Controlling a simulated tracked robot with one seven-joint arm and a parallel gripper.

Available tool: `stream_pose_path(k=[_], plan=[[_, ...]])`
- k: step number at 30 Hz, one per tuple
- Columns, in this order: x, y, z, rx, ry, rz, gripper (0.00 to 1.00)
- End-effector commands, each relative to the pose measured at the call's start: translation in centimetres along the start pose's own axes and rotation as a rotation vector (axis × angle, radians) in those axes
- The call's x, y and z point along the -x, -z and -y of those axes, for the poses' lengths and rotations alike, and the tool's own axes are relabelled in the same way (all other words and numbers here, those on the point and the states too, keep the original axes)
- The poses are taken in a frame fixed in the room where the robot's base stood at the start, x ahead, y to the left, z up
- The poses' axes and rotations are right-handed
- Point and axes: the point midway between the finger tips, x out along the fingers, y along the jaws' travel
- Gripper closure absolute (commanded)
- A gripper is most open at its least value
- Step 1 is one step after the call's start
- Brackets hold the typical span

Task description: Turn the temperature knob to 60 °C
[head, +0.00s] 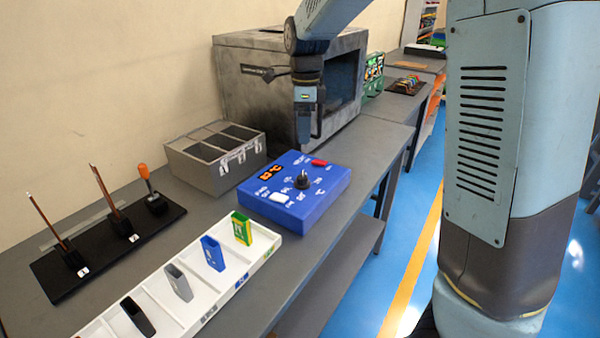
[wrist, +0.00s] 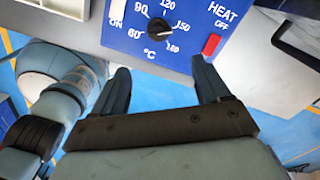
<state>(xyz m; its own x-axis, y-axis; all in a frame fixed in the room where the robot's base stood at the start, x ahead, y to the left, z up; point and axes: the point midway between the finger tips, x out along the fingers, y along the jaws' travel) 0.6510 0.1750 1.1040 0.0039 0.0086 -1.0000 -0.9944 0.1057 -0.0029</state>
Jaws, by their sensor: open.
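The black temperature knob (head: 303,180) stands on the sloping top of the blue control box (head: 318,204). In the wrist view the knob (wrist: 160,32) sits inside a printed ring of numbers, with 60 at its left, 90 and 120 above, 150 and 180 at its right. I cannot make out its pointer setting for sure. My gripper (head: 304,138) hangs above and beyond the box in the head view. In the wrist view its two fingers (wrist: 162,78) are spread and empty, apart from the knob, which shows past the fingertips.
The box also carries a red HEAT switch (head: 319,162), a white switch (head: 279,197) and an orange lit display (head: 271,172), unreadable here. A grey metal case (head: 215,160) and a dark oven (head: 250,90) stand close by. A white tray (head: 160,297) lies in front.

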Motion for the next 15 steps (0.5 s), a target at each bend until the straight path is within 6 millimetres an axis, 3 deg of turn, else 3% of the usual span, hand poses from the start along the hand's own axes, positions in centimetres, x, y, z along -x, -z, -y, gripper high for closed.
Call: stream_pose_path(k=[8, 15], plan=[[-1.9, -0.6, 0.2, -0.036, -0.006, -0.012, 0.24], [-6.0, -0.5, 0.2, -0.035, -0.007, -0.013, 0.24]])
